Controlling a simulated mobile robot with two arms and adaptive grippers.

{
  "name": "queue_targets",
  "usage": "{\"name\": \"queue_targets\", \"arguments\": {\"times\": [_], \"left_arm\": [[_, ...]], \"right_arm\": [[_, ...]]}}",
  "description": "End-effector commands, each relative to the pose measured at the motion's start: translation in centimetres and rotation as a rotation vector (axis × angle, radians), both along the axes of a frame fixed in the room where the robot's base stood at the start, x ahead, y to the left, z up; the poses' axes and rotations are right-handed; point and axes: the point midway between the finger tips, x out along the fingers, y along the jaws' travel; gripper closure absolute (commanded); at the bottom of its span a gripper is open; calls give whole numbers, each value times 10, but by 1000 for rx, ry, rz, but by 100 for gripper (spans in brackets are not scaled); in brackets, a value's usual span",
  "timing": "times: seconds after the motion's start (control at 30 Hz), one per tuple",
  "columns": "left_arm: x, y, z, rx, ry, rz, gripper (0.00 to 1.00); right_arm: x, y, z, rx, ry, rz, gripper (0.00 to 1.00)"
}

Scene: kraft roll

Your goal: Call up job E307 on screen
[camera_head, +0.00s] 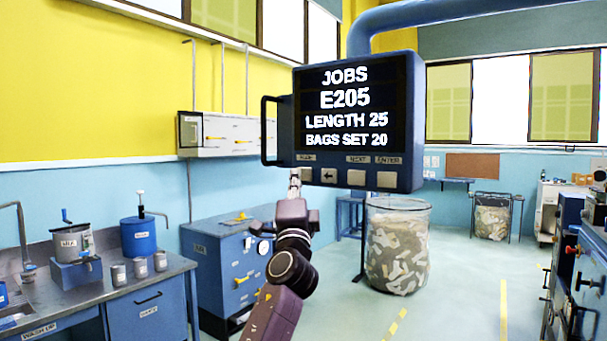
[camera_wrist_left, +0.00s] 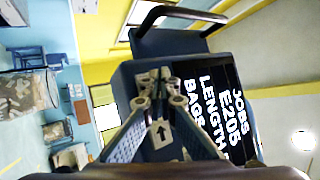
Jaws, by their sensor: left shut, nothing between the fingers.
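The blue-framed job screen (camera_head: 350,110) reads JOBS, E205, LENGTH 25, BAGS SET 20. A row of pale keys runs along its lower edge: a leftmost key (camera_head: 305,177) whose label is hard to read, a left-arrow key (camera_head: 329,177), a key under NEXT (camera_head: 356,177) and one under ENTER (camera_head: 387,179). My left gripper (camera_head: 295,180) is shut and empty at the leftmost key, partly covering it. In the left wrist view its fingertips (camera_wrist_left: 160,88) overlap that key, with the arrow key (camera_wrist_left: 161,134) beyond between the fingers. I cannot tell whether they touch. My right gripper is not in view.
A dark handle (camera_head: 266,130) sticks out at the screen's left side. A blue pipe (camera_head: 440,14) carries the screen from above. A clear bin of scraps (camera_head: 398,250) stands behind it. A bench with cans (camera_head: 100,295) is at left, a blue cabinet (camera_head: 225,262) behind my arm.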

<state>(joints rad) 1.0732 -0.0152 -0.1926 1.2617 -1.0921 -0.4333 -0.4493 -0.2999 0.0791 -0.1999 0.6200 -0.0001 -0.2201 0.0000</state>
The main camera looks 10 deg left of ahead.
Motion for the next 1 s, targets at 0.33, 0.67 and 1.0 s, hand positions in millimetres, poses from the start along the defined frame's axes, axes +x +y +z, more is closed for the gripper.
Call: {"name": "queue_targets", "arguments": {"times": [0.33, 0.67, 1.0], "left_arm": [[-18, 8, 4, -1, 0, 1, 100], [-45, 17, 2, 0, 0, 0, 100], [-47, 18, 0, 0, 0, 0, 100]], "right_arm": [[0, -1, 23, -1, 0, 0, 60], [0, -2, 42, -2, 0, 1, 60], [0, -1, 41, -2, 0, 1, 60]]}}
